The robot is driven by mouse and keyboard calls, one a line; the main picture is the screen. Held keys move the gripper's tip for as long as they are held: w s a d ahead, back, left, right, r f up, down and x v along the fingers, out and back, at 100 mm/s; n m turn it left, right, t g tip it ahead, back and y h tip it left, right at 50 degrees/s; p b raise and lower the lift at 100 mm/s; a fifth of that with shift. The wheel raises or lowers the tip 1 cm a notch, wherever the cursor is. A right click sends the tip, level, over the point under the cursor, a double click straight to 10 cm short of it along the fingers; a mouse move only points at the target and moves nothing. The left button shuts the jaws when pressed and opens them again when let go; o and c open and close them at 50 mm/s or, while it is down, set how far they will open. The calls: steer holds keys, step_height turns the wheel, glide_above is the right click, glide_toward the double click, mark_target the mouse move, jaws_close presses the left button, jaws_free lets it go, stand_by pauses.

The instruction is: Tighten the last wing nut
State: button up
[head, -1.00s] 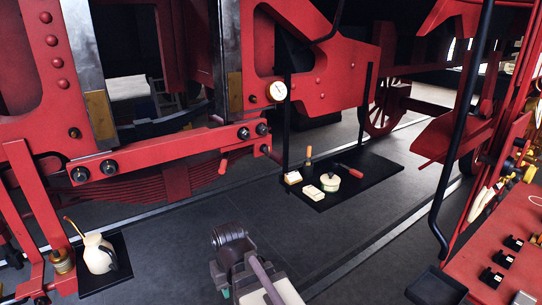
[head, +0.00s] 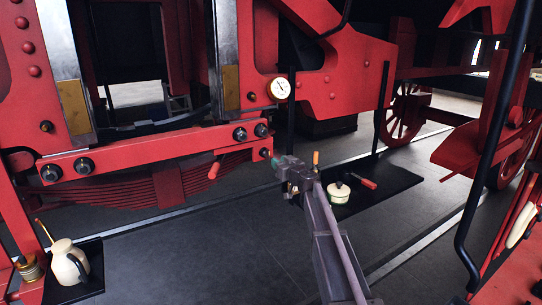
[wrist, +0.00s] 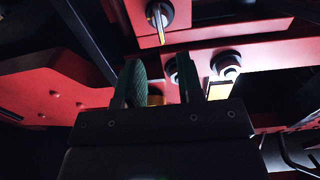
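I cannot pick out a wing nut by its shape. Dark round fasteners sit on the red bar (head: 160,146): a left pair with one nut (head: 85,165), and a right pair with one nut (head: 261,131). A smaller dark knob (head: 265,153) is just below the right pair. My gripper (head: 284,166) is in front of and slightly right of and below that knob, apart from it in the picture. In the wrist view my gripper (wrist: 162,85) has its two green-padded fingers apart, with nothing clearly held. Beyond them is a round fastener (wrist: 228,65).
A round white gauge (head: 279,88) is above my gripper. A black mat (head: 395,190) holds a cream pot (head: 338,192) and a red-handled tool (head: 365,181). A cream jug (head: 68,262) stands at lower left. A black rail (head: 490,140) rises at right.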

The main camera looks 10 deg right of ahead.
mark_target(269, 155)
steer(key=x, duration=0.9)
steer(key=shift+a, duration=0.1)
steer(key=c, duration=0.6)
